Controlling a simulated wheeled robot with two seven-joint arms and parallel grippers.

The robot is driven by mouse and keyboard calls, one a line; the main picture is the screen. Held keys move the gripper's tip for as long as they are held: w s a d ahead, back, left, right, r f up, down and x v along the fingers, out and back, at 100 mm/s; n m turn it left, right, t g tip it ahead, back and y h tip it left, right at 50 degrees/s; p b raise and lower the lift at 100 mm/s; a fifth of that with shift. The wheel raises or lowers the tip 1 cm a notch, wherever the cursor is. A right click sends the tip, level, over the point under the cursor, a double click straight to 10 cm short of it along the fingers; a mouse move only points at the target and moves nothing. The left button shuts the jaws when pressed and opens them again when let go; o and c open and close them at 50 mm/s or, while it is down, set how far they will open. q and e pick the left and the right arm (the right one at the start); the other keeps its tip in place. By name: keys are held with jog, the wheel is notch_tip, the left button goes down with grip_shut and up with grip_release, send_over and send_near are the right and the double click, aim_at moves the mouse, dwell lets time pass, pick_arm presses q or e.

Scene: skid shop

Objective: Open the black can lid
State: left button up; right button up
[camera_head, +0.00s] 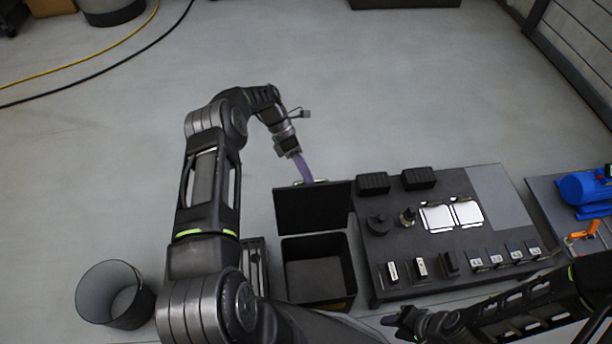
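The black can (350,262) is a square bin in the lower middle, and I can see down into its dark interior. Its black lid (313,210) stands raised at the far side, with the opening uncovered. A light handle shows at the lid's top edge. My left gripper (305,169) is behind the lid, with its purple fingers pointing down at the handle. I cannot tell whether the fingers touch or grip it. My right gripper (399,322) is low, in front of the panel and right of the can. Its fingers are dark and small, so their opening is unclear.
A dark panel (480,243) with switches, knobs and white plates stands just right of the can. A grey open bin (92,300) is at lower left. A blue machine (585,190) and orange clamp (580,238) are at far right. Floor beyond the can is clear.

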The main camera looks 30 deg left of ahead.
notch_tip(320, 180, up, 7)
jog(key=p, duration=0.6)
jog(key=shift+f, duration=0.15)
